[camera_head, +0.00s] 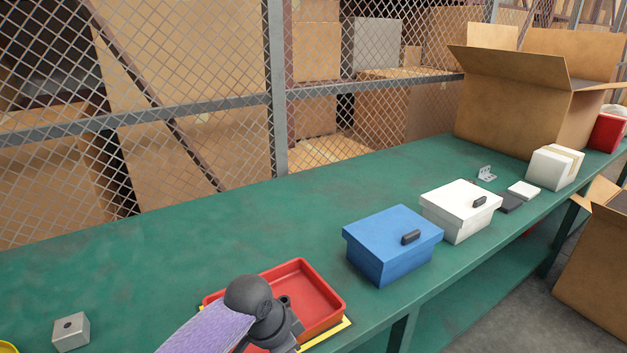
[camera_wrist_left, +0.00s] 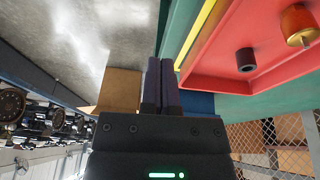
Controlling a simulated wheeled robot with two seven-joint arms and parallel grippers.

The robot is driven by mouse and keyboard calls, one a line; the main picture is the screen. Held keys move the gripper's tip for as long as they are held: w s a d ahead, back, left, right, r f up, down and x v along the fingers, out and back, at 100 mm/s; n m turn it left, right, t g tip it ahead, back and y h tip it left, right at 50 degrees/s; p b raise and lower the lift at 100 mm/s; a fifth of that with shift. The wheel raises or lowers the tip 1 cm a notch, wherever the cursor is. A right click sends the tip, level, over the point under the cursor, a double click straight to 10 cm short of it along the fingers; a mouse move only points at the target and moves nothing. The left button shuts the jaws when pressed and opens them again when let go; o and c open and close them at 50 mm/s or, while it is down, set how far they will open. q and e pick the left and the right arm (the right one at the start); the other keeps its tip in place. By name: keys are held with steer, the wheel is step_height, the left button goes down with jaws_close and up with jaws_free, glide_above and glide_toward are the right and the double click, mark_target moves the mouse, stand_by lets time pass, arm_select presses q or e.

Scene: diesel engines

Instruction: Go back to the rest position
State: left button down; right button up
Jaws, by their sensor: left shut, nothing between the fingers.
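My left arm comes in at the bottom of the head view, its dark wrist in front of a red tray. In the left wrist view my left gripper (camera_wrist_left: 161,88) has its two dark fingers together, with nothing held between them. The red tray (camera_head: 325,291) lies on the green table (camera_head: 120,262), with a yellow edge beside it. In the left wrist view the red tray (camera_wrist_left: 205,72) holds a dark cylinder (camera_wrist_left: 246,60) and a brass-coloured part (camera_wrist_left: 298,24). The fingers are beside the tray, apart from these parts. My right gripper is out of view.
A blue lidded box (camera_head: 385,250) and a white lidded box (camera_head: 455,215) stand right of the tray. A metal block (camera_head: 71,332) sits at the lower left. A large open carton (camera_head: 515,105) stands at the far right. A mesh fence (camera_head: 200,100) runs behind the table.

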arm_select(q)
steer(key=s+f+n, duration=0.3)
steer(key=s+f, duration=0.2)
steer(key=s, duration=0.8)
steer(key=s+a+r+n+t+y, duration=0.1)
steer(key=s+a+r+n+y, duration=0.15)
steer(key=s+a+n, duration=0.65)
steer(key=s+a+f+m+g, duration=0.15)
steer(key=s+f, duration=0.25)
steer(key=f, duration=0.6)
steer(key=s+a+f+m, duration=0.2)
steer(key=s+f, duration=0.3)
steer(key=f, duration=0.6)
steer(key=s+a+f, duration=0.2)
steer(key=s+f, duration=0.2)
steer(key=s, duration=0.2)
steer(key=s+a+f+g+y, duration=0.1)
steer(key=s+a+f, duration=0.1)
steer(key=s, duration=0.5)
steer(key=shift+s+a+f, duration=0.15)
steer(key=shift+a+f, duration=0.1)
steer(key=shift+f, duration=0.6)
steer(key=shift+g, duration=0.25)
